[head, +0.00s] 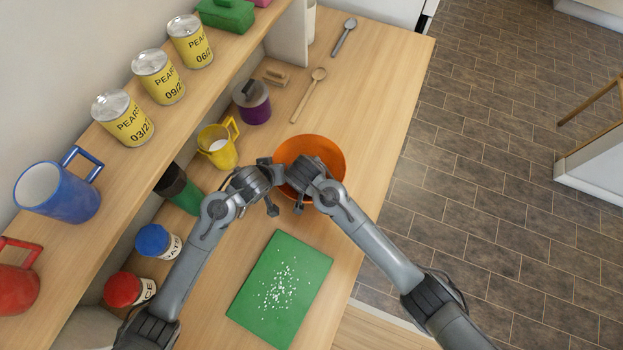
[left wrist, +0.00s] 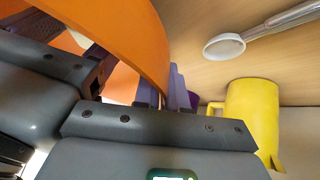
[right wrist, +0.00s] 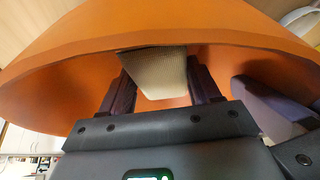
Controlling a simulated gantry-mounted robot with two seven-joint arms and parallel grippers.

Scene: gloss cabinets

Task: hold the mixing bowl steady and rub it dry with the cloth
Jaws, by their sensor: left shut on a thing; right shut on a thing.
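The orange mixing bowl (head: 318,147) stands on the wooden counter. My left gripper (head: 276,188) is shut on the bowl's wall at its rim; in the left wrist view the orange wall (left wrist: 135,40) passes between its fingers. My right gripper (head: 299,190) is at the near side of the bowl. In the right wrist view it is shut on a pale, ribbed cloth (right wrist: 158,72), held against or just by the bowl's inner wall (right wrist: 60,85); actual contact is hard to tell. My grippers hide the bowl's near edge and the cloth in the head view.
A yellow mug (head: 218,148) stands close left of the bowl. A purple canister (head: 252,102) and wooden spoon (head: 308,95) lie beyond. A green board (head: 280,290) with white bits is in front. A shelf (head: 230,62) with cans overhangs at left; the counter ends at right.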

